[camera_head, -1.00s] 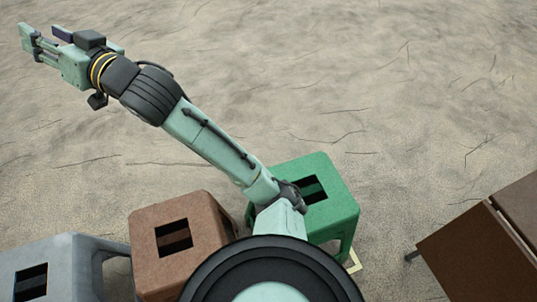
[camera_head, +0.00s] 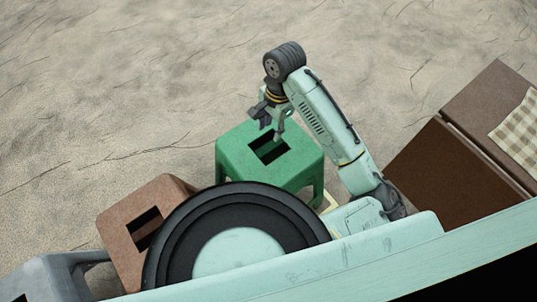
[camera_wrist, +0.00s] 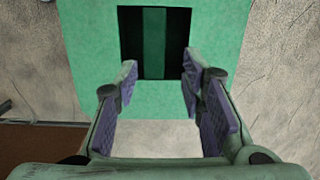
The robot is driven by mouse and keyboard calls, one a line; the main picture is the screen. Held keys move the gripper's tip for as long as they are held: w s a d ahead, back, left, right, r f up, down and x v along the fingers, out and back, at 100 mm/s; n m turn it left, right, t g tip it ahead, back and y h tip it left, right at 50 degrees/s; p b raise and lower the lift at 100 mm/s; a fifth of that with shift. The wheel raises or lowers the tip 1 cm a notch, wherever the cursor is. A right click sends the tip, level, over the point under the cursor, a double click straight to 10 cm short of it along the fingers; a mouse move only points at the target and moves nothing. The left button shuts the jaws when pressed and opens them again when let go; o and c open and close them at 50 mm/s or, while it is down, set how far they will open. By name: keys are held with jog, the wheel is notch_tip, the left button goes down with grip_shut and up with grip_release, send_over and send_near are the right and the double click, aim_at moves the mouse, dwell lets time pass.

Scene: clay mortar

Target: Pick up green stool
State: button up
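The green stool (camera_head: 238,155) stands on the sandy ground, with a dark rectangular slot in its seat crossed by a bar. In the wrist view the stool's seat (camera_wrist: 90,50) fills the upper middle, with the slot and its green centre bar ahead of the fingers. My gripper (camera_head: 268,130) is over the seat, pointing down near the slot. In the wrist view my gripper (camera_wrist: 160,95) is open, its two purple-padded fingers apart with nothing between them. I cannot tell whether the fingertips touch the stool.
A brown stool (camera_head: 122,218) stands left of the green one, with a grey stool (camera_head: 62,268) beyond it at lower left. A brown table (camera_head: 440,165) with a checked cloth (camera_head: 518,132) is at the right. The ground behind the green stool is clear.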

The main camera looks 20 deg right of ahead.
aim_at(270, 146)
jog(key=f, duration=0.3)
jog(key=s+f, duration=0.1)
jog(key=f, duration=0.1)
jog(key=shift+a+f+p, duration=0.15)
jog(key=shift+f, duration=0.85)
jog(key=shift+a+f+p, duration=0.2)
jog(key=shift+f, duration=0.8)
jog(key=shift+a+f+p, duration=0.15)
jog(key=shift+f, duration=0.85)
jog(key=shift+c, duration=0.2)
grip_shut()
jog(key=shift+r, duration=0.1)
